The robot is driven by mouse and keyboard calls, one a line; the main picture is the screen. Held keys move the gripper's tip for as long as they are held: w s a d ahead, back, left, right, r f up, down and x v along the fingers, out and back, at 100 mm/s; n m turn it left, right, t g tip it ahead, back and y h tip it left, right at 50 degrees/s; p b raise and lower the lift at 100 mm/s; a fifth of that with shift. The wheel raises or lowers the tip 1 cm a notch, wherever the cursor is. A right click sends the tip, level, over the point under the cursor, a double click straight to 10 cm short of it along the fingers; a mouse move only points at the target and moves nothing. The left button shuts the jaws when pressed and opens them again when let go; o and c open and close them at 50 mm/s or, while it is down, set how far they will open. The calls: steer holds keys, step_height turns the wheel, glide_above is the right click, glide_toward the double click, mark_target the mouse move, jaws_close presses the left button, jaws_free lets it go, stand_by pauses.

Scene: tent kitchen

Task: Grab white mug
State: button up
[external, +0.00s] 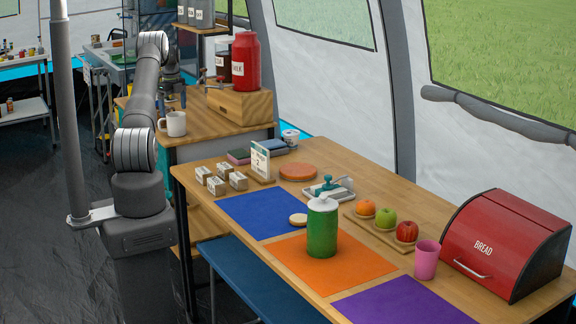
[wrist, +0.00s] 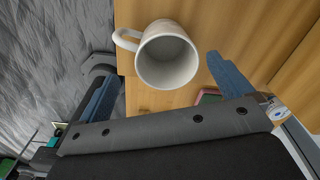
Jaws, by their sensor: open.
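The white mug (external: 175,124) stands upright near the front edge of the wooden side counter in the external view. In the wrist view the mug (wrist: 168,54) is seen from above, with its open, empty inside showing and its handle at the left. My gripper (wrist: 160,72) is open and empty. One finger shows left of the mug and the other to its right. In the external view my gripper (external: 172,98) is just behind the mug, partly hidden by my arm. Whether a finger touches the mug cannot be told.
A wooden dispenser stand (external: 240,102) with a red jar (external: 246,62) stands right of the mug. The table holds a green canister (external: 322,230), a pink cup (external: 427,260), fruit and a red bread box (external: 508,240). A blue bench (external: 250,285) runs along its front.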

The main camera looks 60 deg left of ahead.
mark_target(176, 120)
steer(key=shift+w+f, duration=0.15)
steer(key=shift+f, duration=0.9)
steer(key=shift+w+f, duration=0.2)
steer(key=shift+f, duration=0.85)
steer(key=shift+w+f, duration=0.15)
steer(key=shift+f, duration=0.9)
steer(key=c, duration=1.1)
